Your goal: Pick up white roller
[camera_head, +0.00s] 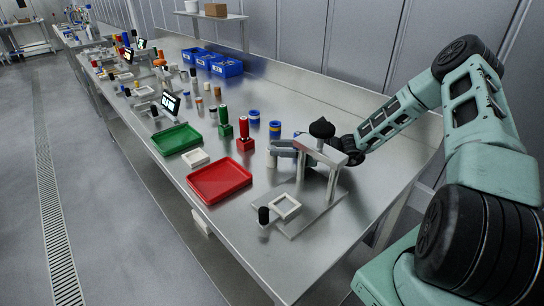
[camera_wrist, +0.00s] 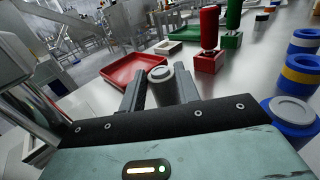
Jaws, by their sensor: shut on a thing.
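A white roller (camera_wrist: 161,88), pale grey-white with a round top, stands between my gripper's two fingers in the wrist view. My gripper (camera_wrist: 160,84) is shut on it, one finger on each side. In the head view my gripper (camera_head: 284,150) is low over the steel table, behind the grey press frame. The roller shows there only as a small pale shape (camera_head: 271,161) at the fingertips. I cannot tell whether its lower end touches the table.
A grey press frame (camera_head: 335,168) with a black knob stands close by my gripper. A red tray (camera_head: 220,182), green tray (camera_head: 176,139), red stamp (camera_head: 245,134), green stamp (camera_head: 225,122) and blue-banded jars (camera_head: 275,129) stand nearby. A white square frame (camera_head: 284,206) lies in front.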

